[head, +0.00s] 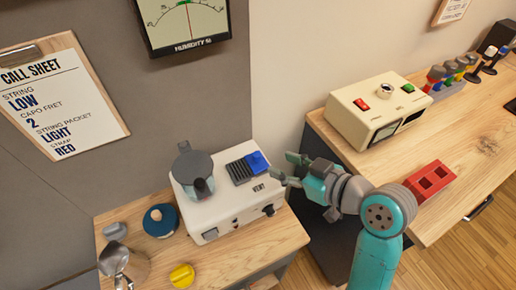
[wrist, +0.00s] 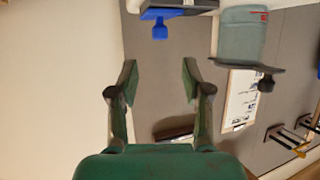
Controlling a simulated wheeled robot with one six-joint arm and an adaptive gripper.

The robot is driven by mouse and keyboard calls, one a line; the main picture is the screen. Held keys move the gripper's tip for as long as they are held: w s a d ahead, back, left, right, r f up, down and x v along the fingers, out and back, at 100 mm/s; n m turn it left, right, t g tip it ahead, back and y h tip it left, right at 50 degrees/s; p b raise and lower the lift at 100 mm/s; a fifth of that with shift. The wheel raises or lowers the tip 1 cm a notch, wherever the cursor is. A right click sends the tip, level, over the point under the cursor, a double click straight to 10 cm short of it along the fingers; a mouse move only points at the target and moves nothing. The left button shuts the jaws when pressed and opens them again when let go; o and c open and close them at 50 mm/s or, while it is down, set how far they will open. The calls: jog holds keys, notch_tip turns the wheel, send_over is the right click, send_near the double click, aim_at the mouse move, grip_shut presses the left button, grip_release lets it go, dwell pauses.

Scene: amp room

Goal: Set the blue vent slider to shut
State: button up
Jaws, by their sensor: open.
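The blue vent slider (head: 257,161) sits at the right end of a dark slatted vent (head: 239,172) on top of a white box (head: 228,208), above the word VENT. In the wrist view the blue slider (wrist: 160,27) shows near the top edge with its knob sticking out. My gripper (head: 284,167) is open and empty, just right of the slider and apart from it. In the wrist view my gripper's two fingers (wrist: 158,70) are spread wide, with the slider beyond the gap between them.
A blue-topped round pot (head: 160,220), a yellow knob-like piece (head: 182,276) and a metal jug (head: 124,262) are on the wooden top. A cream device (head: 378,110) stands on the right desk.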

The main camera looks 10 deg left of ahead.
aim_at(257, 155)
jog(key=x, duration=1)
jog(key=shift+a+f, duration=0.1)
jog(key=shift+f, duration=0.05)
grip_shut()
